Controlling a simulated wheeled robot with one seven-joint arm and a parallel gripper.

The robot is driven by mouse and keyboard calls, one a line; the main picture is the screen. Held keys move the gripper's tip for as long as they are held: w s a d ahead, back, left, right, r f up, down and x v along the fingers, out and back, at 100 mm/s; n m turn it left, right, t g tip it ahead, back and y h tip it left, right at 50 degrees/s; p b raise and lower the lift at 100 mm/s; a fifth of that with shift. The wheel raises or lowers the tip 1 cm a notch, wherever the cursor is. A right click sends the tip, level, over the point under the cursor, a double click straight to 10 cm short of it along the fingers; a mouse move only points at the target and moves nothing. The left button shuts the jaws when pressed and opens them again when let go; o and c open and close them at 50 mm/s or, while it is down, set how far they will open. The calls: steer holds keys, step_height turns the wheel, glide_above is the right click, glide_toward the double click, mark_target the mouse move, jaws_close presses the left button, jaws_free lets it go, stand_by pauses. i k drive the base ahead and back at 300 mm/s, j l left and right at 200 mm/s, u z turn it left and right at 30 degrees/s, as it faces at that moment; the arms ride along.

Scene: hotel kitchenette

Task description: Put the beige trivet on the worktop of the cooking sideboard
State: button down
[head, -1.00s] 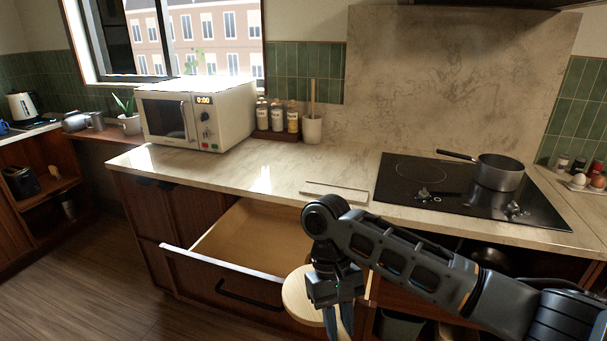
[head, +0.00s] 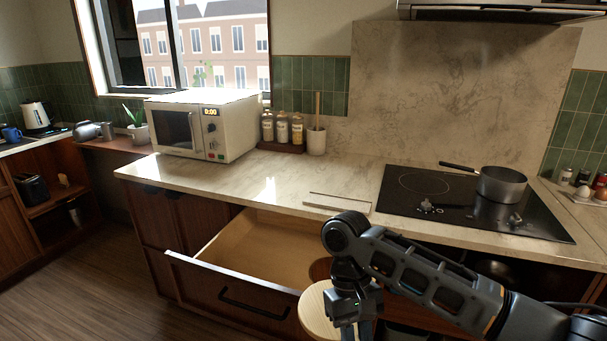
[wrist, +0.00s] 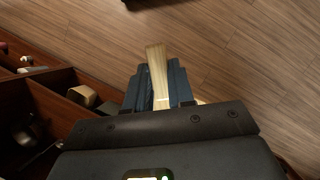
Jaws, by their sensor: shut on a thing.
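The beige trivet (head: 317,313) is a round, pale disc. In the head view it hangs in front of the sideboard, by the right end of an open drawer and lower than the worktop. My gripper (head: 357,331) is shut on it; the fingertips run to the bottom edge of the picture. In the wrist view, the trivet (wrist: 157,72) shows edge-on as a pale strip between the dark fingers of my gripper (wrist: 160,85), above the wooden floor. The pale stone worktop (head: 300,183) of the sideboard carries a black hob (head: 430,190).
The empty-looking drawer (head: 265,250) juts out below the worktop. A saucepan (head: 500,185) stands on the hob. A microwave (head: 205,125), a rack of jars (head: 282,130) and a white utensil pot (head: 316,142) stand along the back. The worktop between microwave and hob is mostly clear, with a thin outlined panel.

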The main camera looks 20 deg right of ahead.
mark_target(314, 177)
steer(key=i+j+z, duration=0.35)
steer(key=j, duration=0.3)
steer(key=i+j+z, duration=0.15)
steer(key=j, duration=0.25)
steer(key=i, duration=0.05)
